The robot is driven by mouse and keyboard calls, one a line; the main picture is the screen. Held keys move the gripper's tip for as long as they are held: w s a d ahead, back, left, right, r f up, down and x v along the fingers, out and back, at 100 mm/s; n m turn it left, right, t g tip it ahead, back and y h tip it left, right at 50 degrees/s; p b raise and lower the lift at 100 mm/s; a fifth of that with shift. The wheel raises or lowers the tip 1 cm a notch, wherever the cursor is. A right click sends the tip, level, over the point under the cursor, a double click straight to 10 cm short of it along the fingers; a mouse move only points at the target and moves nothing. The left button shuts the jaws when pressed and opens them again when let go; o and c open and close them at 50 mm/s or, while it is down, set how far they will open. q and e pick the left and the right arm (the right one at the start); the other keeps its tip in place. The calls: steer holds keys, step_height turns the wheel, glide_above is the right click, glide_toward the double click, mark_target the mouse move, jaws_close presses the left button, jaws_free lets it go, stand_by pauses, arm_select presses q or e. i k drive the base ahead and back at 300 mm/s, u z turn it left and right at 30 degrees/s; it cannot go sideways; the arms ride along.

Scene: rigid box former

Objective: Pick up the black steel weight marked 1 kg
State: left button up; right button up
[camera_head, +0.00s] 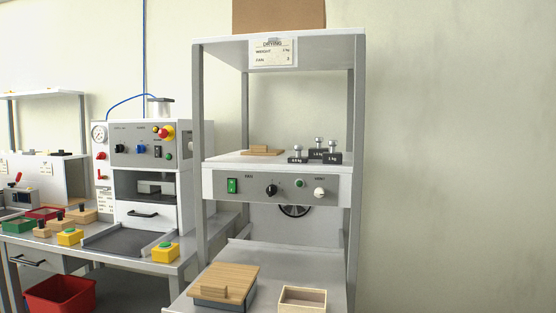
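Several black steel weights with silver knobs stand together on the shelf of the grey drying station. The middle one (318,154), set slightly farther back, carries a label that seems to read 1.0 kg. The front left weight (297,160) seems to read 0.5 kg. The right weight (333,158) has a small label that looks like 2 kg. The front weights partly cover the lower part of the middle one. Neither of my grippers shows in the head view.
The shelf (225,158) also bears a small wooden piece (262,150). Posts and a top plate (220,50) frame the space around the weights. A card (273,53) hangs above. A wooden lid (222,281) and an open wooden box (302,300) lie on the lower table.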

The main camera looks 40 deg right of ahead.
mark_target(332, 158)
steer(key=u, duration=0.4)
steer(key=k, duration=0.65)
steer(key=u, duration=0.4)
steer(key=i, duration=1.65)
steer(key=z, duration=1.85)
steer(key=i, duration=0.6)
steer(key=z, duration=0.6)
